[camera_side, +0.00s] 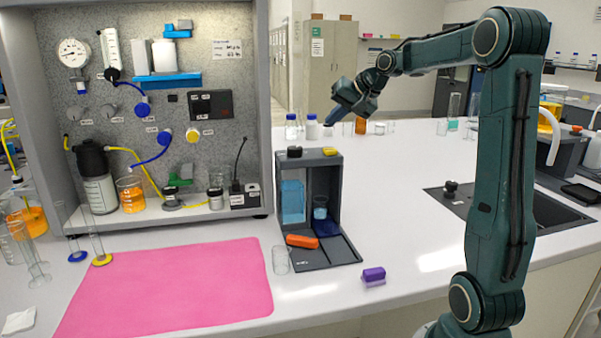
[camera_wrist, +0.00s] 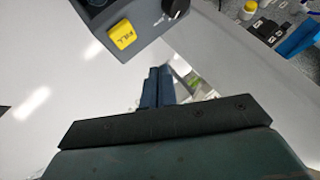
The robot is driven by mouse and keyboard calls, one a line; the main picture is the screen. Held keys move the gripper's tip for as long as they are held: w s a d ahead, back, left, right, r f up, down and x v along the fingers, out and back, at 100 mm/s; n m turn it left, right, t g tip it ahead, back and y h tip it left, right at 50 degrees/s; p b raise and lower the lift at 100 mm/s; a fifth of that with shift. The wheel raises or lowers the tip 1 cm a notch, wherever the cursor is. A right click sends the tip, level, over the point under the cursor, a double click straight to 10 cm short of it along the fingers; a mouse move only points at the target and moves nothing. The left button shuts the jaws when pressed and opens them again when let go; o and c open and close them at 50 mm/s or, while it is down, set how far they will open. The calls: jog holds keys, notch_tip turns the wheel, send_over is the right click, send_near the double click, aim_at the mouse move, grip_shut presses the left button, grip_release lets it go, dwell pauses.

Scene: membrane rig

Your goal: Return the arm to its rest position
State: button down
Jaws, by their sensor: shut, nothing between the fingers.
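My gripper (camera_side: 338,115) is at the end of my raised teal arm in the side view, pointing down and to the left. It hangs in the air above and behind the dark grey dispenser stand, touching nothing. In the wrist view its two dark blue fingers (camera_wrist: 158,87) are together with nothing between them. The dispenser (camera_side: 333,180) stands on the white bench. Its top shows in the wrist view with a yellow FILL button (camera_wrist: 122,35) and a black knob.
A panel rig (camera_side: 225,95) with gauges, tubing and bottles stands at the left. A pink mat (camera_side: 170,290), an orange block (camera_side: 302,241), an empty beaker (camera_side: 281,260) and a purple block (camera_side: 373,276) are in front. Bottles (camera_side: 311,128) stand behind. A sink (camera_side: 540,212) is at the right.

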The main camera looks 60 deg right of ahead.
jog(key=shift+a, duration=0.15)
jog(key=s+a+f+n+g+y, duration=0.1)
jog(key=s+a+n, duration=0.25)
jog(key=a, duration=0.65)
jog(key=s+a+n+g, duration=0.15)
jog(key=s+a, duration=0.25)
jog(key=a, duration=0.6)
jog(key=s+a+f+n, duration=0.3)
jog(key=s+a, duration=0.1)
jog(key=s, duration=0.3)
jog(key=s+a+f+n, duration=0.2)
jog(key=s+a+f, duration=0.2)
jog(key=s, duration=0.3)
jog(key=shift+s+a+f+n+g, duration=0.2)
jog(key=shift+s+a+n+g, duration=0.25)
jog(key=shift+a, duration=0.25)
jog(key=shift+w, duration=0.1)
